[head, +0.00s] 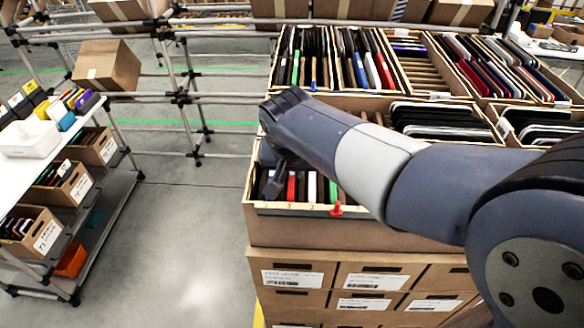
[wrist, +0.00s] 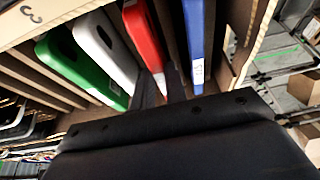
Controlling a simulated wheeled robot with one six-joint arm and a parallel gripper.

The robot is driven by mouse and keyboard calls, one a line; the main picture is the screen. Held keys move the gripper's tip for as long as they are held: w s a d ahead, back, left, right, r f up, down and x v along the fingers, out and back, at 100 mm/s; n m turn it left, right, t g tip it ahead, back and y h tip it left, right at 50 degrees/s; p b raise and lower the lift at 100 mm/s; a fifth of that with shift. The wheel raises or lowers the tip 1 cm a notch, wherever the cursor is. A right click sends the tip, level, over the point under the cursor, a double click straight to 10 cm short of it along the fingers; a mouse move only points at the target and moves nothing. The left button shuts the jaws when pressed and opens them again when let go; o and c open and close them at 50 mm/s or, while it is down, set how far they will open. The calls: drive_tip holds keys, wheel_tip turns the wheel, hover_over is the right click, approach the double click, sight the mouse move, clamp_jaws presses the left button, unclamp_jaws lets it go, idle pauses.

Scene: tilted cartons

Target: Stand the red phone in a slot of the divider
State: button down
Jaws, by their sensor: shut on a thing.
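The red phone (wrist: 143,38) is upright on edge in the wrist view, between a white phone (wrist: 104,44) and a blue one (wrist: 194,40). The two dark fingers of my gripper (wrist: 161,88) are shut on its near end. In the head view my gripper (head: 276,184) reaches down into the front carton, with the red phone (head: 291,187) beside it. The brown divider (wrist: 172,30) has slots holding the phones on edge. How deep the red phone sits in its slot is hidden.
A green phone (wrist: 75,68) stands left of the white one, with several empty slots (wrist: 40,78) further left. A red pin (head: 337,209) is on the front carton's near edge. Full cartons (head: 345,60) stand behind. My arm hides the carton's right part.

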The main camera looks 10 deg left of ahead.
drive_tip(key=shift+f, duration=0.1)
drive_tip(key=shift+f, duration=0.15)
drive_tip(key=c, duration=1.4)
unclamp_jaws()
drive_tip(key=shift+c, duration=0.2)
drive_tip(key=b+v, duration=0.1)
drive_tip(key=v, duration=1)
drive_tip(key=shift+s+a+b, duration=0.2)
drive_tip(key=shift+a+b, duration=0.15)
drive_tip(key=shift+f, duration=0.1)
